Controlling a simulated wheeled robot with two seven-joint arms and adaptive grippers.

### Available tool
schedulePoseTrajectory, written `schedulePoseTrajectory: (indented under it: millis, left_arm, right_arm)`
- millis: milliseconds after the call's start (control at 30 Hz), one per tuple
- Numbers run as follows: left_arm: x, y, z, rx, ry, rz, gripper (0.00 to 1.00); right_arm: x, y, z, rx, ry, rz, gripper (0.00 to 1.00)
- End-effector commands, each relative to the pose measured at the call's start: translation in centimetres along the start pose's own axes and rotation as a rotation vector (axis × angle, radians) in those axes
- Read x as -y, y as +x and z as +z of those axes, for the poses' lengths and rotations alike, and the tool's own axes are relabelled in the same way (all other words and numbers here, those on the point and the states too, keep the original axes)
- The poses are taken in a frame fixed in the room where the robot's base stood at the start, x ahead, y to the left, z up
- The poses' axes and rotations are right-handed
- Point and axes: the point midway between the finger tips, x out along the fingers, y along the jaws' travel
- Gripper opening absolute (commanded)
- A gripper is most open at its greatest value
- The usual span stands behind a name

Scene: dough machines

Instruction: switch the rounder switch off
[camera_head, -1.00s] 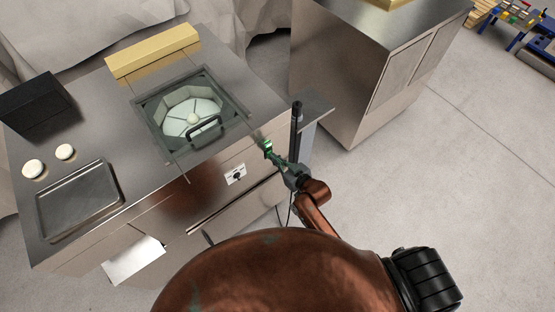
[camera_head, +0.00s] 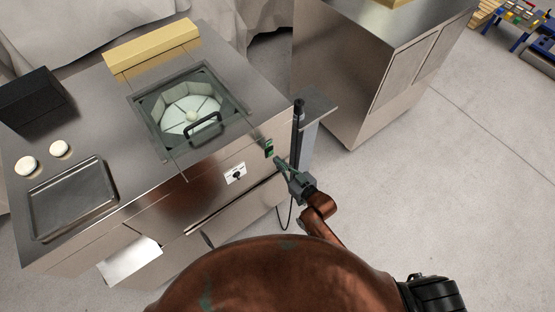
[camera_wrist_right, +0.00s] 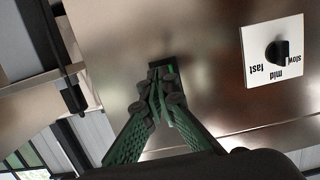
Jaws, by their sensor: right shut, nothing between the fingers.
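The rounder is the steel machine with an octagonal chamber (camera_head: 190,112) under a clear lid with a black handle. Its switch (camera_head: 269,147) is a small dark green and black piece at the right end of the front panel. My right gripper (camera_head: 279,162) is shut and empty, with its fingertips just in front of and below the switch. In the right wrist view the green fingers meet at dark tips (camera_wrist_right: 160,84), which partly cover the dark switch (camera_wrist_right: 164,65). I cannot tell whether they touch it. My left gripper is not in view.
A speed dial (camera_head: 236,173) marked slow, mid and fast is left of the switch. A black post (camera_head: 298,122) stands close right of the gripper. A metal tray (camera_head: 68,198) and two dough balls lie on the top. A steel cabinet (camera_head: 345,85) stands behind, with open floor to the right.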

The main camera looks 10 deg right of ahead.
Motion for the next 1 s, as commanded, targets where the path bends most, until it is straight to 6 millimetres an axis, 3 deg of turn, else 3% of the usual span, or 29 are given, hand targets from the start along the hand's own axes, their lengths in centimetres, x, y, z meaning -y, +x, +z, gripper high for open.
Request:
schedulePoseTrajectory:
  millis: [67,300,500,700,1000]
  left_arm:
    - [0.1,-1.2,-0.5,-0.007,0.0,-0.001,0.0]
    - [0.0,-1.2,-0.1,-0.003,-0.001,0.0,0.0]
    - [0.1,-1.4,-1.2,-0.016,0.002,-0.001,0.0]
    - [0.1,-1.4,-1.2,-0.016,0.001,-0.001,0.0]
    - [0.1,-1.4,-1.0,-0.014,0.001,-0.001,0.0]
  right_arm:
    - [-0.3,-1.6,0.0,0.005,-0.004,0.0,0.0]
    - [-0.3,-7.1,1.4,0.007,-0.002,0.001,0.0]
    - [-0.3,-10.1,1.9,0.005,-0.002,0.002,0.0]
    - [-0.3,-11.1,2.0,0.004,-0.001,0.0,0.0]
    - [-0.3,-11.2,2.1,0.004,-0.001,0.001,0.0]
